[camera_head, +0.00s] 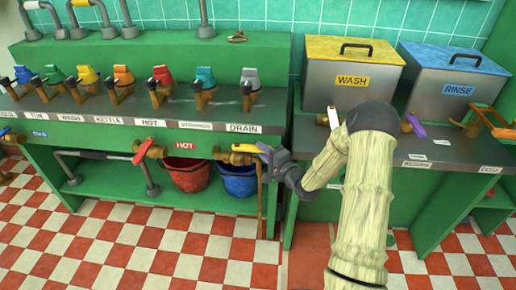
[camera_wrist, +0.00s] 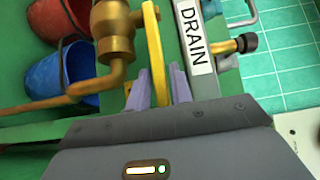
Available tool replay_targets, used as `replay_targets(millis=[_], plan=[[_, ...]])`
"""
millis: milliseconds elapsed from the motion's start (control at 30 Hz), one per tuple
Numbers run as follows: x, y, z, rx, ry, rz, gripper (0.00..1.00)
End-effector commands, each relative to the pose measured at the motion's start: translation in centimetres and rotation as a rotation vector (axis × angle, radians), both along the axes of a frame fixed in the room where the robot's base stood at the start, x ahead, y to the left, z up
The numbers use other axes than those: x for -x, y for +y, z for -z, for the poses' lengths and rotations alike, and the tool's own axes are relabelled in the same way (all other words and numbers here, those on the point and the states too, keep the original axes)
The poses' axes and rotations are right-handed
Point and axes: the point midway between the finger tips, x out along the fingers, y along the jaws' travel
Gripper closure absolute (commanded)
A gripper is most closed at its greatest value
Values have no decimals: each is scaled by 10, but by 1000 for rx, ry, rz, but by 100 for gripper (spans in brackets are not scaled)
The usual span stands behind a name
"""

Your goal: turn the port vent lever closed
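No label reading "port vent" is legible in either view. A yellow lever (camera_head: 246,148) on a brass valve sits on the front of the green bench, under the DRAIN label. It also shows in the wrist view (camera_wrist: 153,45), running down between the two pale purple fingers. My gripper (camera_head: 268,153) is at the lever's right end. The brass valve body (camera_wrist: 115,32) is left of the lever there. The fingertip contact is partly hidden.
A red lever (camera_head: 140,154) is on a HOT valve to the left. A red bucket (camera_head: 186,174) and a blue bucket (camera_head: 238,181) stand below. Small coloured taps line the bench above. WASH (camera_head: 350,80) and RINSE (camera_head: 455,82) tanks stand right. The checkered floor is clear.

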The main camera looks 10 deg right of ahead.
Motion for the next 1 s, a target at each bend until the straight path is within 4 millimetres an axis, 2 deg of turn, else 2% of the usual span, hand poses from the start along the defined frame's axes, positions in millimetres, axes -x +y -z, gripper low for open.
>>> replay_targets(millis=[100,200,533,633,667,1000], plan=[[-16,8,1,1,-2,-2,78],[-23,13,1,0,-1,-2,78],[-26,14,0,0,0,-1,78],[-26,14,0,0,0,0,98],[-26,14,0,0,0,0,100],[-27,12,0,0,1,7,100]])
